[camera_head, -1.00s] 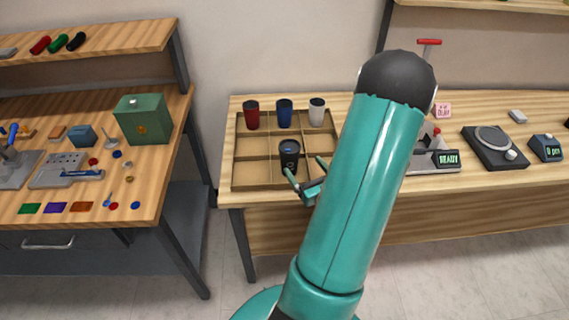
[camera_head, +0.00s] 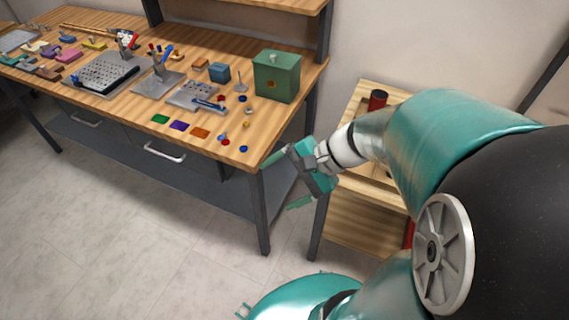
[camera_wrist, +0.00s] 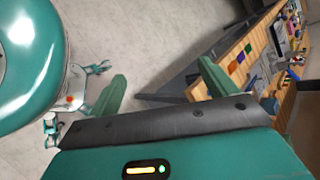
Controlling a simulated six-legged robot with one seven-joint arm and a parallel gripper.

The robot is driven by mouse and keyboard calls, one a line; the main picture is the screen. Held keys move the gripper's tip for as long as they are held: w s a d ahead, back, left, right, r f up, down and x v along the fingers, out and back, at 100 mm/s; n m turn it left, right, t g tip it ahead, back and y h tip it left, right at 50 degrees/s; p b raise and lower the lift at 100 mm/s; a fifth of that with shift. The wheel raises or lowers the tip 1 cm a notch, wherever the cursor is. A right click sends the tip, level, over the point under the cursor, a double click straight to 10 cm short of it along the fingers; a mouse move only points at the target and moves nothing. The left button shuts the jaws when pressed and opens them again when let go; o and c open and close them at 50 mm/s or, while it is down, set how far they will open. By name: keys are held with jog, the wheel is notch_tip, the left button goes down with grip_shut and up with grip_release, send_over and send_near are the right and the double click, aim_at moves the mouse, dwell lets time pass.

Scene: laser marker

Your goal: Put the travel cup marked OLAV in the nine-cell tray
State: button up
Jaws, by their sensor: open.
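My gripper (camera_head: 287,180) is open and empty, out over the gap by the right end of the left bench. In the wrist view its two fingers (camera_wrist: 160,85) stand wide apart with only floor and bench beyond them. A part of the nine-cell tray (camera_head: 396,97) shows on the right-hand table, with a red cup (camera_head: 377,99) in it. My arm hides the rest of the tray and any other cups. No cup marked OLAV is visible now.
The left workbench (camera_head: 215,135) carries a green box (camera_head: 277,76), a blue box (camera_head: 220,73), coloured plates and tools. Its right front corner and leg are close to my gripper. Open floor (camera_head: 150,240) lies in front of the bench.

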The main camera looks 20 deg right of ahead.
jog(key=s+a+r+n+t+h, duration=0.1)
jog(key=s+r+n+h, duration=0.2)
jog(key=r+n+h, duration=0.5)
jog(key=r+n, duration=0.1)
jog(key=n, duration=0.3)
jog(key=shift+s+a+r+t+h, duration=0.15)
jog(key=shift+s+r+t+h, duration=0.15)
jog(key=shift+r+h, duration=0.1)
jog(key=shift+f, duration=0.1)
jog(key=shift+c, duration=0.5)
